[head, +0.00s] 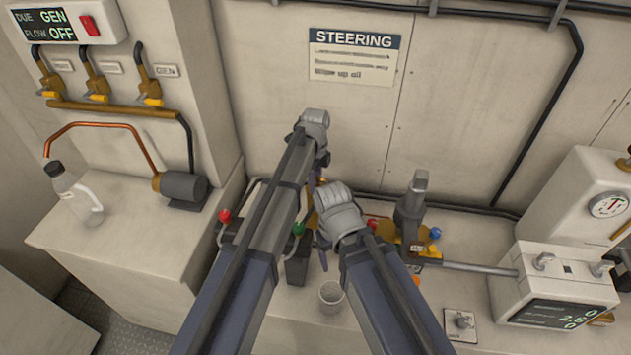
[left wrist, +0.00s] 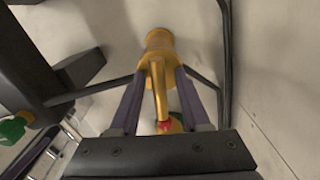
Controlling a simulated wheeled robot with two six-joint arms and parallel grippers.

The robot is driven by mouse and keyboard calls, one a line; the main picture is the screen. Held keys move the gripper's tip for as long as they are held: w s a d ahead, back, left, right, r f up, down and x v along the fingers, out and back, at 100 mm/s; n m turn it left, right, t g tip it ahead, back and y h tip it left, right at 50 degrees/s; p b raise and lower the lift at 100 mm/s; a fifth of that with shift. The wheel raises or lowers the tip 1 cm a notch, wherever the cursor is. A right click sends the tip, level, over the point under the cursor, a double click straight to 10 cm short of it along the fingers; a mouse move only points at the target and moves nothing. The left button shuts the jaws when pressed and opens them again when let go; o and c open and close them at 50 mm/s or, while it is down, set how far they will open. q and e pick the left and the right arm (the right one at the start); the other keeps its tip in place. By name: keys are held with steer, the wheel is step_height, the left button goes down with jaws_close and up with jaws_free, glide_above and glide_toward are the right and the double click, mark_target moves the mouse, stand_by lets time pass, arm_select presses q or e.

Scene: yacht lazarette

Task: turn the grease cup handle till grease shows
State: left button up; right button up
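The grease cup (left wrist: 160,42) is a yellow, brass-like fitting against the pale wall in the left wrist view. Its yellow bar handle (left wrist: 158,92) runs from it toward my palm, with a small red spot by its near end. My left gripper (left wrist: 160,72) has one purple finger on each side of the handle, with gaps showing between fingers and bar. In the head view my left gripper (head: 321,165) is by the back wall, and my arms hide most of the cup. My right gripper (head: 323,250) is lower and nearer; its fingers are mostly hidden. I see no grease.
A clear bottle (head: 76,198) stands on the left ledge. A cup (head: 331,296) stands near my right arm. A brass valve group (head: 405,238) and a grey box with a display (head: 552,290) are to the right. A green knob (left wrist: 13,130) is left of my left gripper.

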arm_select(q)
steer(key=shift+r, duration=0.1)
arm_select(e)
steer(key=shift+r, duration=0.1)
arm_select(q)
step_height(320, 180, up, 8)
steer(key=p, duration=0.8)
steer(key=shift+f, duration=0.2)
arm_select(e)
step_height(320, 180, up, 8)
steer(key=shift+f, duration=0.2)
arm_select(q)
steer(key=shift+c, duration=0.4)
steer(key=n, duration=0.2)
steer(key=shift+s+a+r+n, duration=0.1)
steer(key=shift+r+n, duration=0.15)
steer(key=shift+n, duration=0.05)
steer(key=n, duration=0.4)
steer(key=shift+r+p, duration=0.15)
steer(key=shift+p, duration=0.15)
step_height(320, 180, down, 8)
steer(key=b, duration=0.8)
arm_select(e)
step_height(320, 180, down, 7)
steer(key=shift+w+d, duration=0.45)
